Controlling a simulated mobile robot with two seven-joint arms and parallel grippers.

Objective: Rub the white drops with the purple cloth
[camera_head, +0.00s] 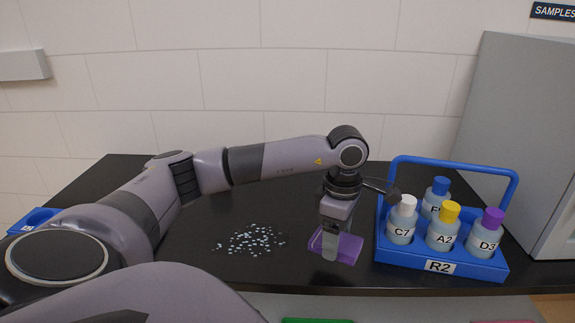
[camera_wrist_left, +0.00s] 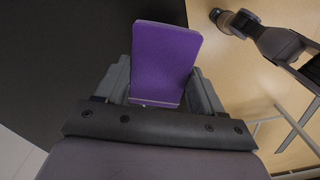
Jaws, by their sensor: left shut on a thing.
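The purple cloth (camera_head: 347,247) is a flat, pad-like piece at the front of the black counter, left of the blue rack. My left gripper (camera_head: 331,246) points down and is shut on the purple cloth. In the left wrist view the purple cloth (camera_wrist_left: 164,65) sticks out from between the fingers of my left gripper (camera_wrist_left: 163,92). The white drops (camera_head: 252,240) are a scatter of small pale spots on the counter, left of the cloth and apart from it. I cannot tell whether the cloth touches the counter. My right gripper is not in view.
A blue rack (camera_head: 440,268) labelled R2 holds several capped bottles close to the right of my left gripper. A grey cabinet (camera_head: 510,130) stands at the far right. A blue item (camera_head: 34,220) lies at the left edge. The counter behind the drops is clear.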

